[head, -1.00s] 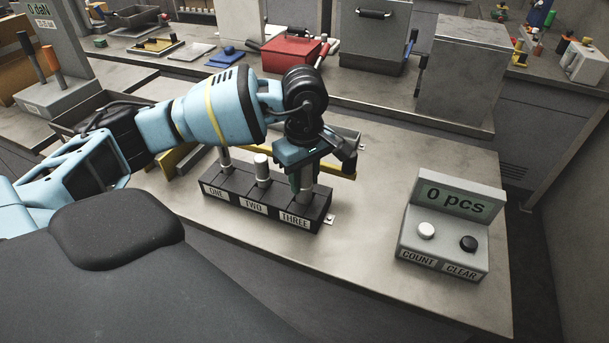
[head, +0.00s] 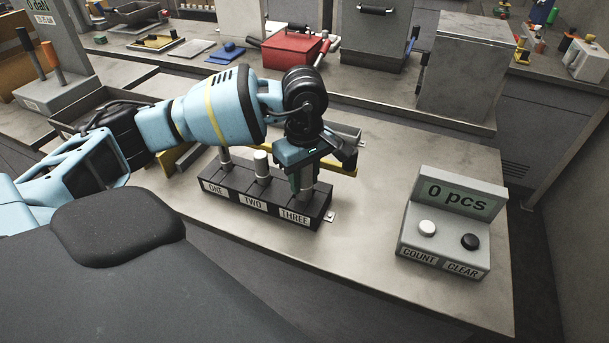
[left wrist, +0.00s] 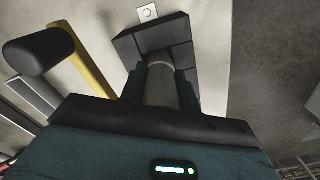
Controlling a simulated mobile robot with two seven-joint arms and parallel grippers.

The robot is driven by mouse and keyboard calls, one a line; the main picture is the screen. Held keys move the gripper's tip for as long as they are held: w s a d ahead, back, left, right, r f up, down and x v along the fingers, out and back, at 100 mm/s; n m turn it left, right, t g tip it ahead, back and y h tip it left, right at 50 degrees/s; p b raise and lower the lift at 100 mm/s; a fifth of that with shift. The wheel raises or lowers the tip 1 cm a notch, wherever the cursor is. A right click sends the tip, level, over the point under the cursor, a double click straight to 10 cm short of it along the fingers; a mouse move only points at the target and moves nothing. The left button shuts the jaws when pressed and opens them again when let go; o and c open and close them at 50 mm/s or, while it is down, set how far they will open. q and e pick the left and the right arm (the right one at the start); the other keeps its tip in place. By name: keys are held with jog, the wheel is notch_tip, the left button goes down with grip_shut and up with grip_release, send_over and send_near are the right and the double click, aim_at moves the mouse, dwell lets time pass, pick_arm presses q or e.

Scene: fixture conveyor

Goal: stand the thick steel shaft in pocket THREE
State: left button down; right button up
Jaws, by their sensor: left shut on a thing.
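The black pocket block (head: 238,199) stands on the bench, labelled ONE, TWO and THREE. My left gripper (head: 304,186) points down over pocket THREE and is shut on a grey steel shaft (head: 310,187). The shaft is upright at that pocket; its lower end is hidden, so I cannot tell how deep it sits. In the left wrist view the shaft (left wrist: 161,84) is between the two dark green fingers, with the block (left wrist: 155,38) beyond. Other steel shafts stand in pocket ONE (head: 226,158) and pocket TWO (head: 262,167). My right gripper is out of view.
A counter box (head: 451,222) reading 0 pcs, with COUNT and CLEAR buttons, stands to the right. A yellow bar (head: 345,168) and a grey tray (head: 346,134) lie behind the gripper. The bench between block and counter is clear.

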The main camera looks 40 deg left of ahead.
pick_arm(q)
jog(key=shift+f, duration=0.35)
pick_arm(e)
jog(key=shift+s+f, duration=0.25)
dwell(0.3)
pick_arm(q)
jog(key=c, duration=0.9)
grip_release()
jog(key=shift+c, duration=0.2)
jog(key=shift+f, duration=0.1)
notch_tip(320, 180, up, 7)
jog(key=shift+r, duration=0.5)
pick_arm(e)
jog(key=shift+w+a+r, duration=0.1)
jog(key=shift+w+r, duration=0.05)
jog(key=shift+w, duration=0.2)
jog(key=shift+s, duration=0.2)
